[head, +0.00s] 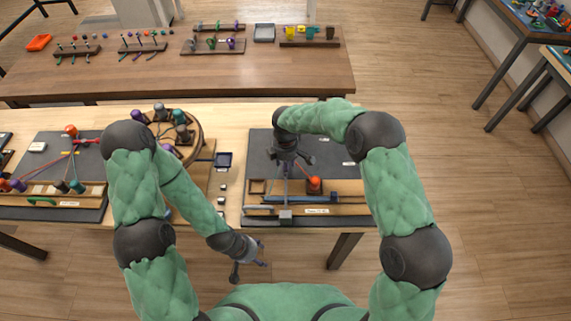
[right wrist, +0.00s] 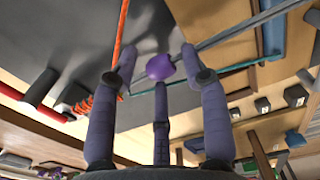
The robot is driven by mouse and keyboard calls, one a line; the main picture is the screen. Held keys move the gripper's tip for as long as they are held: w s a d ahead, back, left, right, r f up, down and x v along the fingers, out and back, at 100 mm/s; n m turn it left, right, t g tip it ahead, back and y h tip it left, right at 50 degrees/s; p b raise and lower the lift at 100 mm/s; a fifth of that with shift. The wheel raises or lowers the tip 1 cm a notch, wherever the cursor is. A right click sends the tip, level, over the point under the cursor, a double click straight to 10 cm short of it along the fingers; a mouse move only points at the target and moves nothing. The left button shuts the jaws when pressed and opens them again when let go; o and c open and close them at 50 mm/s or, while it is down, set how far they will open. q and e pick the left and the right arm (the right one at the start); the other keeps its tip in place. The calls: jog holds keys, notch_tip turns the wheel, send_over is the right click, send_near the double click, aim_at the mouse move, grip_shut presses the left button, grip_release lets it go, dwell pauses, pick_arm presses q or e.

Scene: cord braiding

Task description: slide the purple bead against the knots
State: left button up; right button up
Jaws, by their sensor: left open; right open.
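The purple bead (right wrist: 160,67) shows in the right wrist view, by a thin grey strip or cord that runs to the upper right. My right gripper (right wrist: 158,58) is open, with its fingertips on either side of the bead; I cannot tell if they touch it. Orange-red windings that look like knots (right wrist: 78,105) lie left of the left finger, on an orange cord. In the head view my right gripper (head: 292,160) is over the dark board (head: 262,145), and the bead cannot be made out. My left gripper (head: 250,262) is open and empty in front of the table.
An orange spool-like piece (head: 314,184) stands near the board's front, beside a blue bar (head: 345,197). A round wooden stand (head: 198,135) with dark weights and another board with cords (head: 75,150) are to the left. A second table (head: 130,75) stands behind.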

notch_tip(320, 180, up, 12)
dwell(0.6)
